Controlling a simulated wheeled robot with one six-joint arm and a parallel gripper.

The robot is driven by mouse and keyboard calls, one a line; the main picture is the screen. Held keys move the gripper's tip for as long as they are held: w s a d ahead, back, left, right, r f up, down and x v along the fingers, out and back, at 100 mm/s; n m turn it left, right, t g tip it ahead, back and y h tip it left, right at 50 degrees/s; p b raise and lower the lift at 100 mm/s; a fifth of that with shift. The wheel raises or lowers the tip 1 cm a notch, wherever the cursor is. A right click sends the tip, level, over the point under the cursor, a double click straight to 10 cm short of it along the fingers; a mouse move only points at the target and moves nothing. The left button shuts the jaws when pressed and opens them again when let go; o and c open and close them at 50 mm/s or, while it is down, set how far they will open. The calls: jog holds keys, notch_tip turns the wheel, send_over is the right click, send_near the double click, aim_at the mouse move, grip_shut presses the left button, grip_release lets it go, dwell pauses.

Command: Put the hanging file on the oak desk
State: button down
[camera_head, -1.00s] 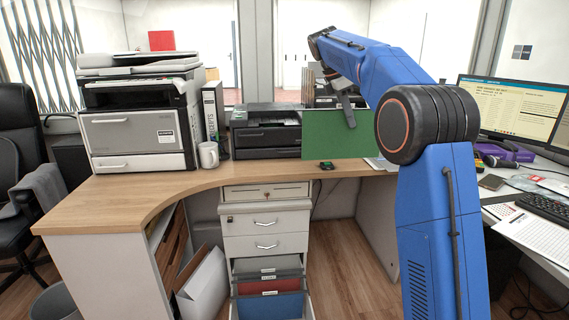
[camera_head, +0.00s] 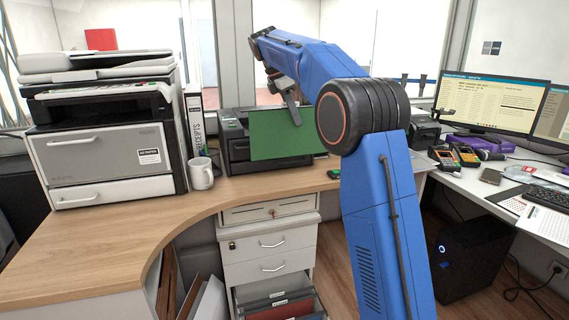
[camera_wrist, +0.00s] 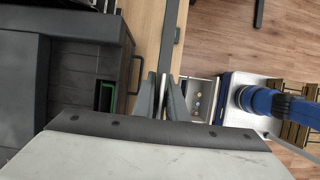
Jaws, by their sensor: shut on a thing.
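The green hanging file (camera_head: 280,137) is upright with its broad face toward the head camera. My gripper (camera_head: 292,112) is shut on its upper edge, and the file hangs below it. In the wrist view my gripper (camera_wrist: 165,97) pinches a thin edge, which is the file seen edge-on. The oak desk (camera_head: 120,235) has a light wooden top that curves from the left to the middle. The file shows over its back part, in front of a black printer. I cannot tell how far its lower edge is above the top.
A large grey copier (camera_head: 105,150), a white mug (camera_head: 201,174) and a receipts binder (camera_head: 197,130) stand at the left. The black printer (camera_head: 240,150) is behind the file. A small device (camera_head: 333,173) lies on the desk. The front left top is clear. An open drawer (camera_head: 280,300) is below.

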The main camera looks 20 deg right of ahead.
aim_at(294, 141)
jog(key=shift+f, duration=4.6)
jog(key=shift+f, duration=0.15)
jog(key=c, duration=1.8)
grip_release()
jog(key=shift+o, duration=0.2)
